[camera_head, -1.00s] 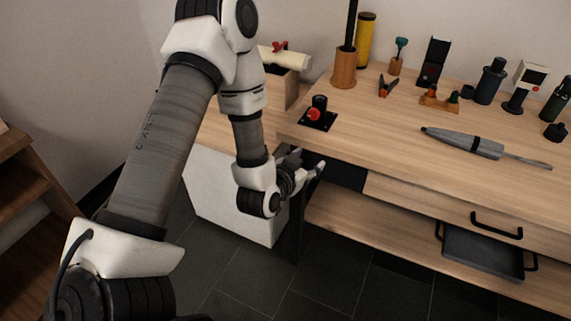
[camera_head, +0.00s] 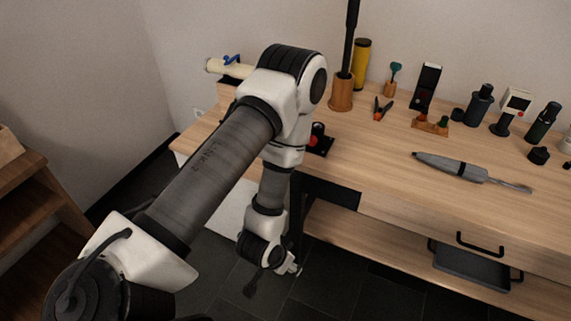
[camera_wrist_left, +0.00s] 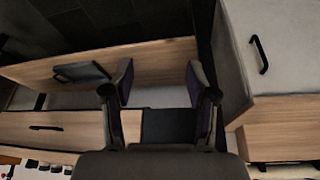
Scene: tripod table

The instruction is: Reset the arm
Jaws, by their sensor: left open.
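My left arm reaches from the lower left across the head view, with its elbow in front of the back-left part of the workbench. My left gripper (camera_head: 273,281) hangs below the bench top, in front of the bench's left leg. It is open, and its dark fingers show spread apart in the left wrist view (camera_wrist_left: 160,84). Nothing is seen between the fingers. My right gripper is not in view.
The wooden workbench (camera_head: 385,185) carries a grey tool (camera_head: 450,168), red-handled pliers (camera_head: 382,110) and several dark bottles. A black device with a red knob (camera_head: 318,140) is partly behind my arm. A grey tray (camera_head: 470,267) sits on the lower shelf.

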